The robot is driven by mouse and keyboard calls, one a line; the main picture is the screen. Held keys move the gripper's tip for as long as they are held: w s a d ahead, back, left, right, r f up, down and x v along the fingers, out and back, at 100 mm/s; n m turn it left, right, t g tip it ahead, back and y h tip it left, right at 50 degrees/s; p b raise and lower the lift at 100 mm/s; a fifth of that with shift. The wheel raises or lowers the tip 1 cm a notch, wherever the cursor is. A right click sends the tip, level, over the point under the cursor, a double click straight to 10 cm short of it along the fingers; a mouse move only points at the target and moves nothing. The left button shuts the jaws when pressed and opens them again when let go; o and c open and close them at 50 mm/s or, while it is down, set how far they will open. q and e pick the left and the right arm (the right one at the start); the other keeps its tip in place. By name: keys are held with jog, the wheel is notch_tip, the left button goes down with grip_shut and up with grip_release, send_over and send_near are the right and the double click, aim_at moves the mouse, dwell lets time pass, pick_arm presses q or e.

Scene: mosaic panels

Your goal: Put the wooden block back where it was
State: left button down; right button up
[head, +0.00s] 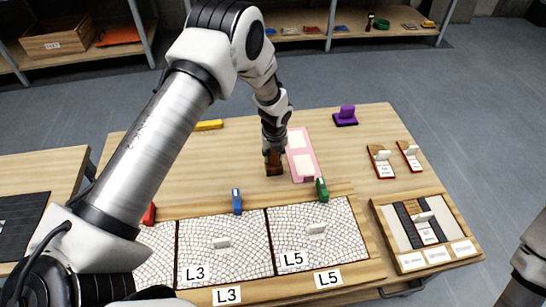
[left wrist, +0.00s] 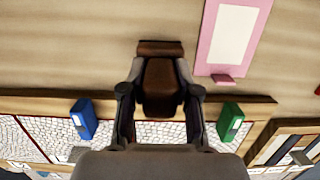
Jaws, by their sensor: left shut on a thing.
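The wooden block (head: 273,168) is dark brown and is held in my left gripper (head: 272,153), near the middle of the table, just left of a pink-framed panel (head: 302,155). In the left wrist view the block (left wrist: 160,85) sits between the two fingers of my left gripper (left wrist: 160,95), which is shut on it. Its lower end is at or close to the tabletop; I cannot tell whether it touches. My right gripper is out of view.
Mosaic panels labelled L3 (head: 222,262) and L5 (head: 340,235) lie along the front. Blue (head: 237,201), green (head: 321,189) and red (head: 149,213) blocks stand along their back edge.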

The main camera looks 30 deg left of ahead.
aim_at(273, 158)
pick_arm(q)
jog(key=shift+w+a+f, duration=0.1)
jog(key=shift+w+a, duration=0.3)
jog(key=shift+w, duration=0.25)
jog(key=shift+w+a+f, duration=0.1)
jog(key=shift+w+f, duration=0.05)
jog(key=shift+f, duration=1.6)
jog(key=shift+f, duration=0.1)
jog(key=c, duration=0.8)
grip_release()
jog(key=shift+c, duration=0.2)
